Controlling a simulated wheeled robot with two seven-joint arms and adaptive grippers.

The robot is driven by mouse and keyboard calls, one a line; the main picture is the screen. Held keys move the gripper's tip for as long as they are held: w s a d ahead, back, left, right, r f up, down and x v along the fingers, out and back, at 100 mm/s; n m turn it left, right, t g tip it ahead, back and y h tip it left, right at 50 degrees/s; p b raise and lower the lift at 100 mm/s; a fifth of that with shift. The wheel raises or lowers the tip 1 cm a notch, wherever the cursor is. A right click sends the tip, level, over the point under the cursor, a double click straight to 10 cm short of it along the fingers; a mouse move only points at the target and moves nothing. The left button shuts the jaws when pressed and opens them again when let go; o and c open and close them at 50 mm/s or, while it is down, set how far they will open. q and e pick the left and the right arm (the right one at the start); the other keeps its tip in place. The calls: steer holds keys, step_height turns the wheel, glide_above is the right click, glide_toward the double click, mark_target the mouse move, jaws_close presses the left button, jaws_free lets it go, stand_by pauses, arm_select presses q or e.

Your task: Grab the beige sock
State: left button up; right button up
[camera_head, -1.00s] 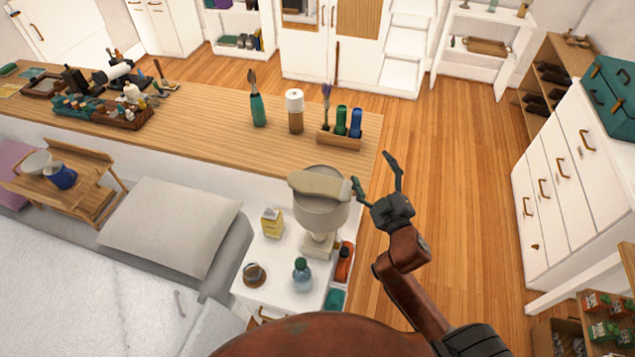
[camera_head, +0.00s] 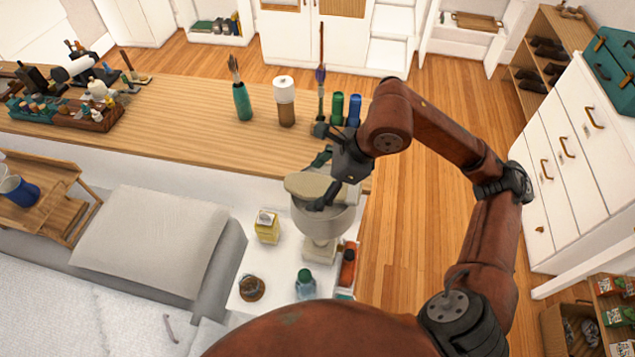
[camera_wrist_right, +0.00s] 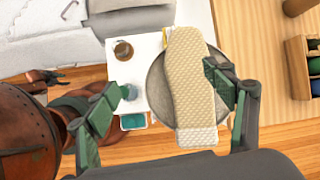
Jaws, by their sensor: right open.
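The beige sock (camera_head: 311,187) lies across the top of a grey lamp (camera_head: 328,218) on the white bedside table. In the right wrist view the knitted sock (camera_wrist_right: 193,85) hangs over the round lamp top (camera_wrist_right: 160,92). My right gripper (camera_head: 320,182) is open above the lamp, with its fingers on either side of part of the sock in the head view. In the wrist view the right finger is close against the sock's edge, and the left finger is well apart from it. Whether the fingers touch it I cannot tell.
On the bedside table (camera_head: 275,287) stand a yellow carton (camera_head: 267,226), a blue bottle with a green cap (camera_head: 305,284) and a brown jar (camera_head: 251,288). A wooden counter (camera_head: 190,110) with cups and bottles runs behind. A bed with a grey pillow (camera_head: 150,240) is at left.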

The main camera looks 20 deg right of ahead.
mark_target(321, 187)
steer(key=d+h, duration=0.1)
steer(key=w+d, duration=0.1)
steer(key=d, duration=0.1)
steer(key=shift+w+d+h, duration=0.15)
steer(key=shift+d+h, duration=0.15)
steer(key=shift+h, duration=0.1)
steer(key=shift+w+d+f, duration=0.1)
steer(key=shift+w+f, duration=0.05)
steer(key=shift+f, duration=0.2)
steer(key=x, duration=0.6)
steer(key=shift+d+f, duration=0.25)
steer(key=shift+f, duration=0.25)
steer(key=shift+f+b, duration=0.2)
steer(key=shift+b, duration=0.35)
steer(key=shift+c, duration=0.3)
steer(key=c, duration=1.2)
